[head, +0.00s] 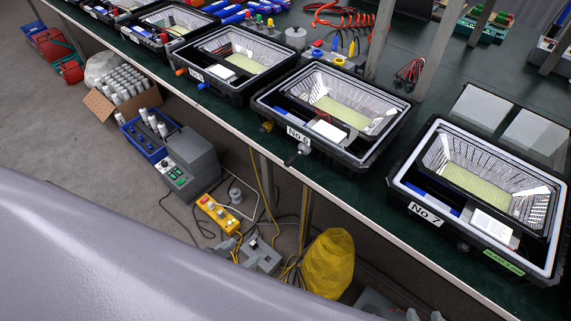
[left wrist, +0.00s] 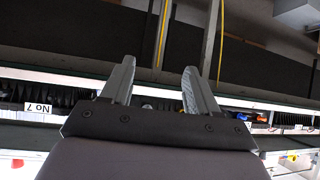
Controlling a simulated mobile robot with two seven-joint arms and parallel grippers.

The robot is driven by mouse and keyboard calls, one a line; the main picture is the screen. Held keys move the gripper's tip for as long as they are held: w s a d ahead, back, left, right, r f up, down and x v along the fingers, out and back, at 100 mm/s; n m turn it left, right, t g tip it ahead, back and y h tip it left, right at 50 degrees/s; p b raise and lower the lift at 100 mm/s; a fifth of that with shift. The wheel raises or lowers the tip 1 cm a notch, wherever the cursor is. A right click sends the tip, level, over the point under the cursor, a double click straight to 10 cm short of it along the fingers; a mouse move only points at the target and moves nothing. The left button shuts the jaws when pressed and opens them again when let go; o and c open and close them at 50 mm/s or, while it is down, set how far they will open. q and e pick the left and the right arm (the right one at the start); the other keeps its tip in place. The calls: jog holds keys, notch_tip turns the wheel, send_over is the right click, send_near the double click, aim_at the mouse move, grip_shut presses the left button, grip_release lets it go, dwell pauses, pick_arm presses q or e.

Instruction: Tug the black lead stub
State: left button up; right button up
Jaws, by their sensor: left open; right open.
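Several black floodlight housings stand in a row on the bench in the head view. The No 6 housing (head: 385,128) has a grey and dark fitting (head: 298,156) at its front below the label. The No 7 housing (head: 408,178) has a small dark fitting (head: 462,246) on its front. I cannot tell which, if either, is the black lead stub. My left gripper (left wrist: 158,78) is open in the left wrist view, its fingers apart at the bench edge. A small pale part (left wrist: 147,106) shows between them, too small to identify. My right gripper is in neither view.
The green bench top (head: 385,75) carries red and black leads (head: 410,70) and grey posts. Below the bench edge stand a grey machine (head: 188,160), a yellow bag (head: 328,262) and loose cables. An upside-down No 7 label (left wrist: 38,107) shows in the left wrist view.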

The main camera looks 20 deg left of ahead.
pick_arm(q)
jog(key=shift+c, duration=1.2)
jog(key=n+t+h, duration=0.3)
jog(key=n, duration=3.1)
send_near(286, 164)
jog(key=w, duration=0.2)
jog(key=shift+d+f+b+x, duration=0.15)
jog(key=shift+b+x, duration=0.2)
jog(key=shift+x, duration=1.65)
jog(key=shift+d+f+b+x, duration=0.15)
jog(key=shift+b+x, duration=0.15)
jog(key=shift+x, duration=1.75)
jog(key=shift+s+a, duration=0.1)
jog(key=shift+s, duration=0.1)
